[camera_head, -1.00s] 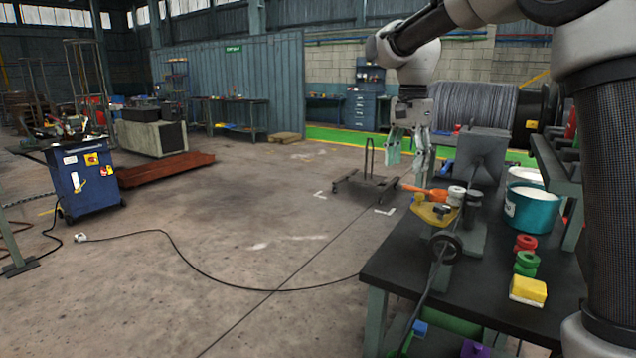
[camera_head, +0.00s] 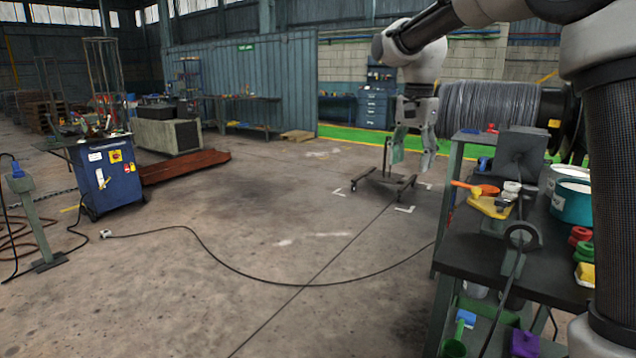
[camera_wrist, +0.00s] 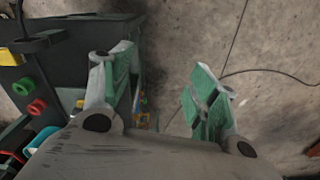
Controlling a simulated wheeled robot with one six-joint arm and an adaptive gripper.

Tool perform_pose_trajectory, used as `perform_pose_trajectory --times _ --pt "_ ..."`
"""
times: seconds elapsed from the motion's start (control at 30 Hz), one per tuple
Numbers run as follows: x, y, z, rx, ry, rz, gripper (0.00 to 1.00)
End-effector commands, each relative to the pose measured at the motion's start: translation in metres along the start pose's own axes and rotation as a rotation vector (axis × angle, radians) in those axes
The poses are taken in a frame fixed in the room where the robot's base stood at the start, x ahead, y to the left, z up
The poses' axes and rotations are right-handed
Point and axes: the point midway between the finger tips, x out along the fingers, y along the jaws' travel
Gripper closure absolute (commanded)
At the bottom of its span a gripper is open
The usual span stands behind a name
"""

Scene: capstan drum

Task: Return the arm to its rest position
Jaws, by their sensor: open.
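My gripper (camera_head: 413,158) hangs below my arm in the head view, with its fingers pointing down and apart. It is open and holds nothing. In the wrist view my gripper (camera_wrist: 160,90) shows two green-padded fingers spread wide, with only floor and the edge of a workbench between and behind them. In the head view the gripper is left of the dark workbench (camera_head: 465,248) and in front of a wheeled stand on the floor.
The bench carries a yellow block with an orange-handled tool (camera_head: 475,187), a teal pot (camera_head: 571,204), and red and green rings (camera_head: 581,236). A wheeled stand (camera_head: 384,180) is behind. A blue cabinet (camera_head: 106,178) stands left. The middle floor, crossed by a black cable, is clear.

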Motion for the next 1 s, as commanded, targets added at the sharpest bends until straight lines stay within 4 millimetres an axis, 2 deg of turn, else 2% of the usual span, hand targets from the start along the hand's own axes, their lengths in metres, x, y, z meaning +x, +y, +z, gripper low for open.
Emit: perform_pose_trajectory --times 0.13,0.27,0.37,0.47,0.67,0.77,0.9,1.0 --pt "0.005 -0.002 0.000 -0.103 0.004 -0.009 0.40" --pt "0.022 0.004 0.003 -0.223 -0.003 0.003 0.40" --pt "0.034 0.017 0.009 -0.346 -0.008 0.009 0.40" --pt "0.041 0.040 0.018 -0.478 -0.006 0.005 0.40" --pt "0.043 0.104 0.035 -0.700 0.024 -0.022 0.40" --pt "0.043 0.144 0.046 -0.793 0.053 -0.039 0.40" --pt "0.047 0.214 0.070 -0.899 0.120 -0.068 0.40" --pt "0.054 0.261 0.088 -0.915 0.177 -0.087 0.40"
